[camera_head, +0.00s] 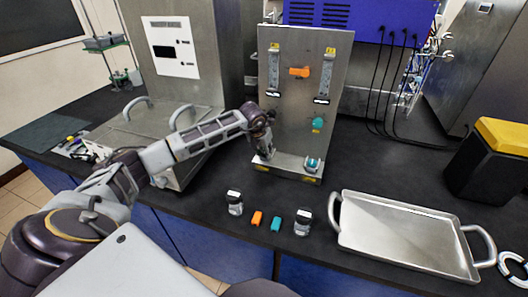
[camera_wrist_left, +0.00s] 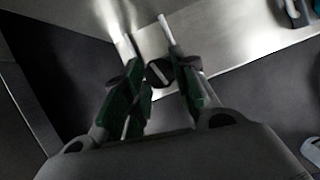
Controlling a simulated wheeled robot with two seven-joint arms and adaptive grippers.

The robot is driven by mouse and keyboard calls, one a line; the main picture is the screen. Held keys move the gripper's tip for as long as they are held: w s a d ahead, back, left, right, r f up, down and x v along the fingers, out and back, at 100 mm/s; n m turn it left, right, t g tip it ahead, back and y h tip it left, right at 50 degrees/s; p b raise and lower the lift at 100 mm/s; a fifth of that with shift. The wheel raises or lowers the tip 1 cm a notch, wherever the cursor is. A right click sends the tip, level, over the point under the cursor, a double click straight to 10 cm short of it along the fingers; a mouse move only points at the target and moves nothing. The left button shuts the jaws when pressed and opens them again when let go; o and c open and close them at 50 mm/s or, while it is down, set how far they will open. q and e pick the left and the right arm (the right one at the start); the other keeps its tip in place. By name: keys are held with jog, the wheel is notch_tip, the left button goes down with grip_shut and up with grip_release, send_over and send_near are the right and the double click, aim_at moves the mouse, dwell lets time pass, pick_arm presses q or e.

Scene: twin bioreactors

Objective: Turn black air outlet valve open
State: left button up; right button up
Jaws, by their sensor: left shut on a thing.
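The upright metal valve panel (camera_head: 300,110) stands on the dark bench, with an orange valve handle (camera_head: 299,72), a teal valve (camera_head: 317,123) and a lower teal knob (camera_head: 312,164). My left gripper (camera_head: 264,142) is at the panel's lower left side and covers that part of it. In the left wrist view, the left gripper (camera_wrist_left: 158,80) has its fingers on both sides of a small black valve knob (camera_wrist_left: 158,72), shut on it. A pale line crosses the knob's face. The knob is hidden in the head view. My right gripper is not in view.
In front of the panel lie two dark-capped jars (camera_head: 234,203) (camera_head: 303,222), an orange piece (camera_head: 257,218) and a teal piece (camera_head: 276,223). A metal tray (camera_head: 405,240) is at the right. A black bin with yellow lid (camera_head: 503,136) stands behind it.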

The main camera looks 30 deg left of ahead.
pick_arm(q)
jog(key=shift+n+y+b, duration=0.3)
jog(key=shift+n+b, duration=0.1)
jog(key=shift+n, duration=0.5)
jog(key=o, duration=1)
jog(key=shift+v, duration=6)
jog(key=shift+d, duration=0.1)
